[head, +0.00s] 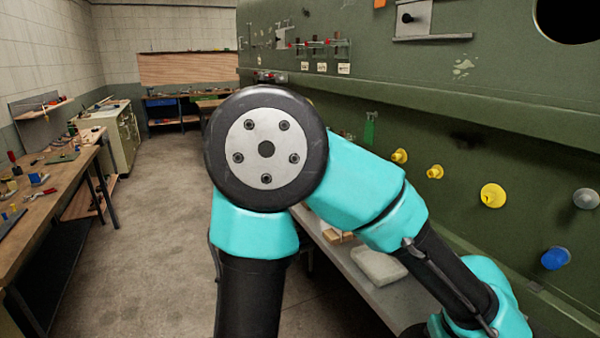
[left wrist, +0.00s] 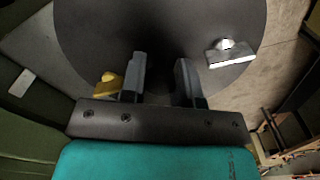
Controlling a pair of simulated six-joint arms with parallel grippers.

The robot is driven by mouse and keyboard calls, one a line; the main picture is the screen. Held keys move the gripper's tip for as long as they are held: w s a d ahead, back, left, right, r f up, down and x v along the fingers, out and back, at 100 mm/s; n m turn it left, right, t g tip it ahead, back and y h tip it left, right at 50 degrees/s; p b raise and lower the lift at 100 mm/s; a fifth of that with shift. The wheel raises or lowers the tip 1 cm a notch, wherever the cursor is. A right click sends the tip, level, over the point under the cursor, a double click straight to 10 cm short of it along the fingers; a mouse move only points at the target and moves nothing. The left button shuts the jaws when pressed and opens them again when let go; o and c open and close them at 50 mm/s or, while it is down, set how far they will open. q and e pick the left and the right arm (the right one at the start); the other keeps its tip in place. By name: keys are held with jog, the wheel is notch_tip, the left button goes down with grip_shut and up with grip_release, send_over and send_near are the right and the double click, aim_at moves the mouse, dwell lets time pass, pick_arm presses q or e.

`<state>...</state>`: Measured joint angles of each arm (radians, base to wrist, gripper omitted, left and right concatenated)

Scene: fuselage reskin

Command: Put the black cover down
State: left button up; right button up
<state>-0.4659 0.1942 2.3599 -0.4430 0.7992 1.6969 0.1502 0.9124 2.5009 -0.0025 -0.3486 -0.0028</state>
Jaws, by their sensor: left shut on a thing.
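The black cover (left wrist: 90,35) is a large dark round disc that fills the upper middle of the left wrist view. My left gripper (left wrist: 160,78) is shut on it, with the two fingers apart around a dark part of it. The exact grip point is in shadow and hard to make out. The cover does not show in the head view, where a teal and black arm of mine fills the middle. My right gripper is in neither view.
A green fuselage wall (head: 470,130) with yellow and blue plugs runs along the right. Below it is a grey bench (head: 400,300) with a pale block (head: 378,265). A wooden workbench (head: 75,180) stands left. A silver bracket (left wrist: 232,54) overlaps the cover's edge. The middle floor is clear.

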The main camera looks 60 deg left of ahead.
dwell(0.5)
pick_arm(q)
jog(key=w+a, duration=0.2)
jog(key=w, duration=0.3)
jog(key=w+a+f, duration=0.1)
jog(key=w+a, duration=0.1)
jog(key=w, duration=0.3)
jog(key=w+a, duration=0.2)
jog(key=w, duration=0.2)
jog(key=shift+w+f, duration=0.3)
jog(key=shift+w, duration=0.1)
jog(key=shift+f, duration=0.1)
jog(key=shift+f, duration=1.65)
jog(key=o, duration=0.9)
jog(key=shift+f, duration=0.1)
jog(key=shift+o, duration=0.2)
